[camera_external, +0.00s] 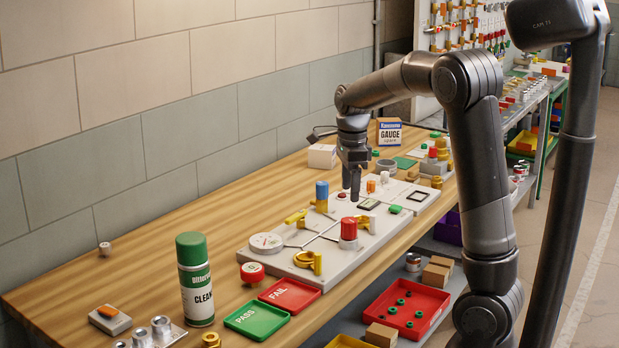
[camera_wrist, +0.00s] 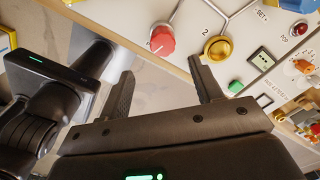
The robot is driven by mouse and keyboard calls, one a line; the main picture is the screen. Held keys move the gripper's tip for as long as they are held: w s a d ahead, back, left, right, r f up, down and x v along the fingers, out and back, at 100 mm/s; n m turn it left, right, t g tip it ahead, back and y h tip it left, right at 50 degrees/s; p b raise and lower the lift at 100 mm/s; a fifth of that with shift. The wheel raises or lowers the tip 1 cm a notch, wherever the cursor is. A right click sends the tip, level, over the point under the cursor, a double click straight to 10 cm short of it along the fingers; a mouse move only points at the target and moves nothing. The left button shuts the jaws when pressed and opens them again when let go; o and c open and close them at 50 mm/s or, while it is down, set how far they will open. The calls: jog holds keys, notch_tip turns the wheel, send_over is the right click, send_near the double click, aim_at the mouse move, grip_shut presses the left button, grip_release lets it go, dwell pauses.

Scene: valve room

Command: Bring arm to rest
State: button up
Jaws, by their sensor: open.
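My gripper (camera_external: 351,192) hangs pointing down from my bent arm, over the far part of the white valve board (camera_external: 330,262) on the wooden bench. In the wrist view the two dark fingers of my gripper (camera_wrist: 162,68) stand wide apart with nothing between them. The red knob (camera_external: 348,229) stands on the board nearer the camera than my gripper; a red knob (camera_wrist: 162,39) and a gold knob (camera_wrist: 217,48) show beyond the fingertips in the wrist view. Whether the fingertips touch the board is hard to tell.
A blue-topped valve (camera_external: 321,192) and yellow levers (camera_external: 308,261) rise from the board. A green spray can (camera_external: 195,280), a red FAIL tray (camera_external: 289,296) and a green PASS tray (camera_external: 256,320) are at the near end. Bare wood lies along the wall.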

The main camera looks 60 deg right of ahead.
jog(key=s+a+r+n+t, duration=0.2)
jog(key=s+a+n, duration=0.7)
jog(key=n, duration=0.4)
jog(key=s+a+r+n+t, duration=0.2)
jog(key=s+a+n+t, duration=0.1)
jog(key=s+a+n, duration=0.7)
jog(key=a+n, duration=0.1)
jog(key=n, duration=0.2)
jog(key=shift+r+n, duration=0.15)
jog(key=shift+n, duration=0.25)
jog(key=shift+s+a, duration=0.1)
